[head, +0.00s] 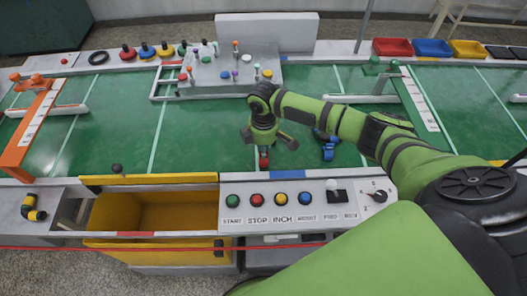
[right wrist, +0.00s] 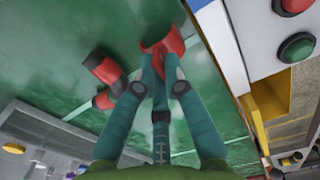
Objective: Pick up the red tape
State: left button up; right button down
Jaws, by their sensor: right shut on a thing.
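A red piece (head: 264,159), which I take for the red tape, is at the tip of my right gripper (head: 265,148), low over the green table. In the right wrist view the fingers (right wrist: 157,70) come together on this red piece (right wrist: 165,45); they hide part of it. Whether it touches the table I cannot tell. Other red pieces with dark parts (right wrist: 104,70) lie beside the fingers in the right wrist view. In the head view the pieces near the gripper (head: 328,151) look blue. My left gripper is out of view.
A control panel with buttons (head: 270,220) and an open yellow drawer (head: 150,180) border the table in front. At the back stand a grey fixture with knobs (head: 220,75) and coloured bins (head: 430,48).

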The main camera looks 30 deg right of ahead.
jog(key=shift+w+r, duration=0.1)
jog(key=shift+r, duration=0.5)
notch_tip(320, 180, up, 3)
jog(key=shift+r+b, duration=0.1)
jog(key=shift+b, duration=0.4)
pick_arm(q)
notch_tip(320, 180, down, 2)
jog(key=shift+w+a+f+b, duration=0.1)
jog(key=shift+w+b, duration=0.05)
jog(key=shift+b, duration=0.45)
pick_arm(e)
jog(key=s+d+r, duration=0.5)
jog(key=s+r, duration=0.1)
jog(key=s, duration=0.4)
jog(key=shift+s+d+r, duration=0.15)
jog(key=shift+d+r, duration=0.15)
jog(key=shift+d, duration=0.1)
